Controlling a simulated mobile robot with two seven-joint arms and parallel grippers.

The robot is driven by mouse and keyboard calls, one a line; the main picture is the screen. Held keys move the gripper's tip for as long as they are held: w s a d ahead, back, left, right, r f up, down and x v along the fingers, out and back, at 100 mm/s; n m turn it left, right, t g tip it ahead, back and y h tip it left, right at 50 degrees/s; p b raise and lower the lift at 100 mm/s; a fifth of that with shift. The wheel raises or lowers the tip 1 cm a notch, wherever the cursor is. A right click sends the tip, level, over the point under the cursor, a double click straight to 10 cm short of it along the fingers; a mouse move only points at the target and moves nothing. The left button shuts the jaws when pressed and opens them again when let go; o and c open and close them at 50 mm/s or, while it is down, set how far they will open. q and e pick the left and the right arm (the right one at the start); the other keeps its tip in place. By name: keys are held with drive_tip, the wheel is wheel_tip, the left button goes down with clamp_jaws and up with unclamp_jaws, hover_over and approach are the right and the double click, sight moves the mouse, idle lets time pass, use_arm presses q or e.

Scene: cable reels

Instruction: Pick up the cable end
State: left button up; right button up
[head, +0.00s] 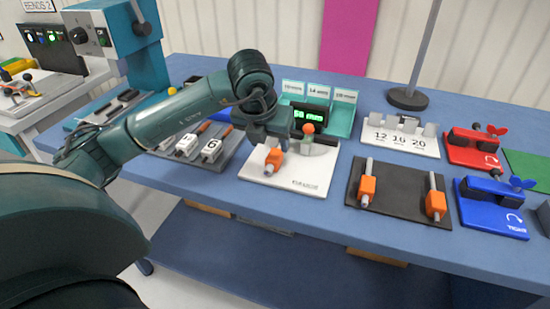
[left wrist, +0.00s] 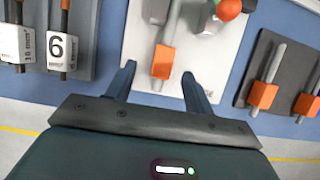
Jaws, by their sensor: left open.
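A grey cable end with an orange block (head: 274,158) lies on a white board (head: 312,182) in the head view. In the left wrist view the orange block (left wrist: 163,62) shows between the two fingers, with grey cable above it and a short grey tip below. My left gripper (head: 276,146) is over the white board, its fingers apart. In the left wrist view the left gripper (left wrist: 158,76) is open, one finger on each side of the cable end, with nothing gripped. How high the fingers are above it is hard to tell. My right gripper is not in view.
A dark board (head: 399,198) with two more orange-blocked cable ends lies to the right. Red (head: 472,152) and blue (head: 492,210) clamp devices stand further right. A teal display stand (head: 341,118) is behind. A grey rack with numbered tags (head: 211,148) is at left.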

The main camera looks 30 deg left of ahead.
sight(275, 154)
use_arm(q)
drive_tip(key=x, duration=0.2)
drive_tip(key=p+x, duration=0.1)
drive_tip(key=x, duration=0.2)
drive_tip(key=shift+w+d+f, duration=0.1)
drive_tip(key=shift+d+f, duration=0.05)
drive_tip(key=shift+d, duration=0.1)
clamp_jaws()
idle(0.4)
